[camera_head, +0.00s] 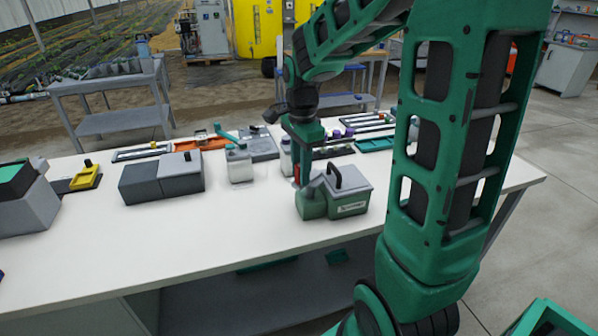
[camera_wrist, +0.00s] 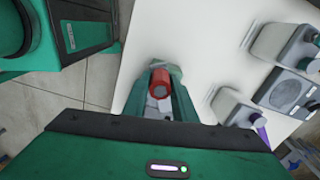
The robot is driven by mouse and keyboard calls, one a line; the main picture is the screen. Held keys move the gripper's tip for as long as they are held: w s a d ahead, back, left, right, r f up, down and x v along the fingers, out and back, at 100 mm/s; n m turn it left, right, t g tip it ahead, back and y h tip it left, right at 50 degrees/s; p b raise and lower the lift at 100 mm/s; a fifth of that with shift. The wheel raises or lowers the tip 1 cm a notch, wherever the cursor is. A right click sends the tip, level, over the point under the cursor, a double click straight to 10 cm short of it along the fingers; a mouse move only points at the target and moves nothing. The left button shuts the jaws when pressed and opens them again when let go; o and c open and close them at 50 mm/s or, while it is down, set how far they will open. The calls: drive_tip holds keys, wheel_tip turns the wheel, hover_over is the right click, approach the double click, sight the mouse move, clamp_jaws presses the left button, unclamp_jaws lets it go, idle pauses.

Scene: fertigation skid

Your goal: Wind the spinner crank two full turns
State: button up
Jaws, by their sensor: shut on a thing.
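The spinner (camera_head: 345,193) is a green and grey box with a black handle on its lid and a white label, standing on the white bench. My gripper (camera_head: 297,180) points down at its left side and hides part of it. In the wrist view my gripper (camera_wrist: 160,104) is shut on the red crank knob (camera_wrist: 160,82), which sits between the two green fingers. A little of the red also shows in the head view. The crank arm is mostly hidden, so its angle cannot be told.
A grey box (camera_head: 160,181) stands to the left on the bench (camera_head: 190,240). A white jar with a teal lever (camera_head: 239,165) stands behind and left of my gripper. Trays and an orange item (camera_head: 200,142) lie along the back.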

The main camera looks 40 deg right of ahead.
drive_tip(key=shift+w+f, duration=0.1)
drive_tip(key=shift+w, duration=0.8)
drive_tip(key=shift+w, duration=0.15)
drive_tip(key=shift+w+d, duration=0.15)
drive_tip(key=shift+w, duration=0.35)
drive_tip(key=o, duration=0.9)
drive_tip(key=shift+w, duration=0.1)
wheel_tip(320, 180, up, 11)
drive_tip(key=shift+f, duration=0.15)
